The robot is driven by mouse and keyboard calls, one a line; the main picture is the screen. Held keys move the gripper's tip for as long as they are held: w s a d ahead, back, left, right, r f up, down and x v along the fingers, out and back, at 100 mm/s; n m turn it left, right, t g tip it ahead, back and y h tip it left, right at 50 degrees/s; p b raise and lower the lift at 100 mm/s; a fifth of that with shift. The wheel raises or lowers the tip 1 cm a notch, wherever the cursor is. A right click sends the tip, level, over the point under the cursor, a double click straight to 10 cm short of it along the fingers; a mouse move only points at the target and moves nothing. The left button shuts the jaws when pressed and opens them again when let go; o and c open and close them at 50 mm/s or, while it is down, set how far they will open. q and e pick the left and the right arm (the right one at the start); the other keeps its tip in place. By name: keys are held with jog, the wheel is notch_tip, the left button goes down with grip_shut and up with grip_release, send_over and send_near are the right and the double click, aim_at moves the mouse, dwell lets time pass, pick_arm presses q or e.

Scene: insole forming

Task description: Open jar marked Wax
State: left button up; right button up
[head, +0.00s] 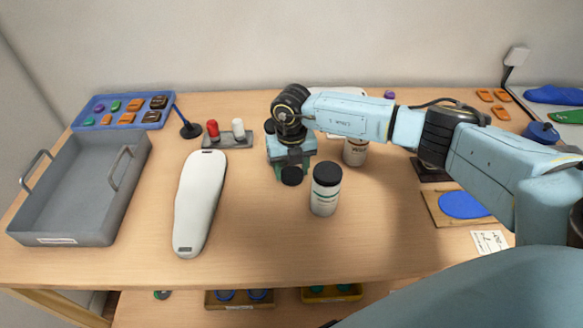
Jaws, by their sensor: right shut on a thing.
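My right gripper (291,167) points down over the middle of the table. The lettering on both jars is too small to read surely. My left gripper is not in view.
A grey tray with handles (65,240) and a blue tray of small pieces (83,110) are at left. A white insole-shaped form (200,200) lies left of the gripper. A stand with red and white knobs (228,143) is behind.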

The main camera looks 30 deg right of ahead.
jog(key=shift+f, duration=0.2)
jog(key=o, duration=1.1)
